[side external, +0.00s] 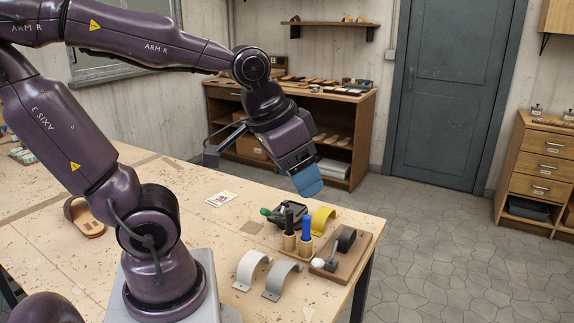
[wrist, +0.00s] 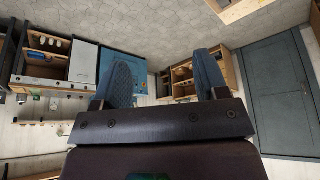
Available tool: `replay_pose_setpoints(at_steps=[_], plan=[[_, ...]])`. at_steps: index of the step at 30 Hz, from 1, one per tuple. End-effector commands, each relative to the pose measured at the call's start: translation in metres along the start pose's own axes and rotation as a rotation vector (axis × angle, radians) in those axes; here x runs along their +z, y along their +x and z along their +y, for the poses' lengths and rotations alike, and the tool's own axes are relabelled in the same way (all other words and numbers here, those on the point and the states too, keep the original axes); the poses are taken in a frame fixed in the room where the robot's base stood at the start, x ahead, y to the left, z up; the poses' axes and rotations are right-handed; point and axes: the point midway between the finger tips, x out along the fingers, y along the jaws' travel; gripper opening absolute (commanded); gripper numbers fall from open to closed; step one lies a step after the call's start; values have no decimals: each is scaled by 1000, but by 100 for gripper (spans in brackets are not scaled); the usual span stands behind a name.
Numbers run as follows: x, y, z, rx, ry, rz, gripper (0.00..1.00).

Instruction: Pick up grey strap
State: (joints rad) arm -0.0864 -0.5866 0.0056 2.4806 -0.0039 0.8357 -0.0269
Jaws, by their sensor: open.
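The grey strap (side external: 281,277) is an arched band standing on the wooden table near its front edge in the side external view, just right of a similar white strap (side external: 250,267). My gripper (side external: 307,181) is above the far side of the table, well apart from the grey strap. One blue-grey finger shows clearly there. In the wrist view my gripper (wrist: 162,62) has two blue-grey fingers spread apart with nothing between them. The wrist view looks out at the room, and the grey strap does not show in it.
A yellow strap (side external: 322,218) stands farther back. Two upright handled tools (side external: 306,235) and a dark green-handled device (side external: 284,214) stand between. A wooden board (side external: 359,253) with a dark roll lies at the right edge. A sandal (side external: 84,219) and a card (side external: 221,199) lie left.

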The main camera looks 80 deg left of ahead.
Motion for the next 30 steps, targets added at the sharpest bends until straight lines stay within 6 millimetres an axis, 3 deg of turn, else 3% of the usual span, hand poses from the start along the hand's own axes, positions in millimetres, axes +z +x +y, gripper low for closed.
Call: replay_pose_setpoints(at_steps=[3,6,23,26,30], plan=[[8,-21,13,25,78,58,67],[12,-28,17,34,108,75,67],[13,-29,17,34,111,79,72],[13,-22,10,18,79,46,72],[15,6,-11,-20,-17,-92,72]])
